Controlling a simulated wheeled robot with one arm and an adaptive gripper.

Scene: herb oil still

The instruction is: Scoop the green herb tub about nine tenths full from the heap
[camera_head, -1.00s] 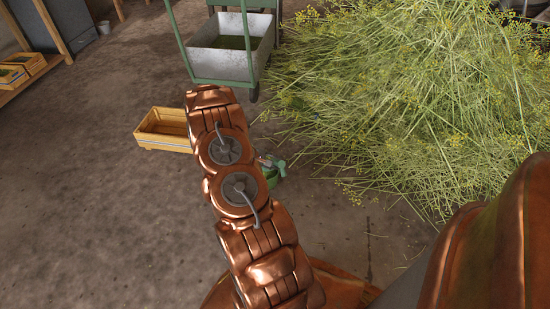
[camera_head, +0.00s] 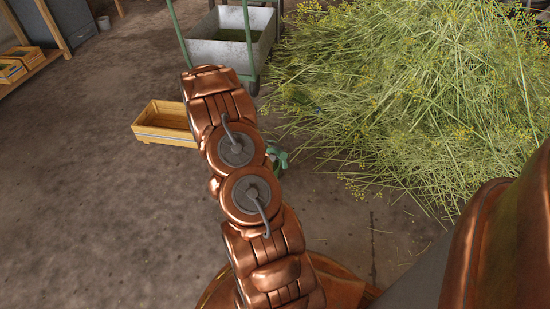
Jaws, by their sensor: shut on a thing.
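A small part of the green herb tub (camera_head: 278,158) shows just right of my copper arm's joints, above the floor and left of the herb heap (camera_head: 400,100). The rest of the tub and how full it is are hidden behind the arm. My gripper is almost wholly hidden behind the arm at the same spot, shut on the tub. The heap is a wide pile of yellow-green stalks at the upper right, and the tub appears apart from its left edge.
A yellow wooden crate (camera_head: 148,133) stands on the floor left of my arm. A grey metal trough on a green frame (camera_head: 215,52) stands at the top centre. Yellow boxes (camera_head: 12,72) sit on a shelf at far left. The floor at left is clear.

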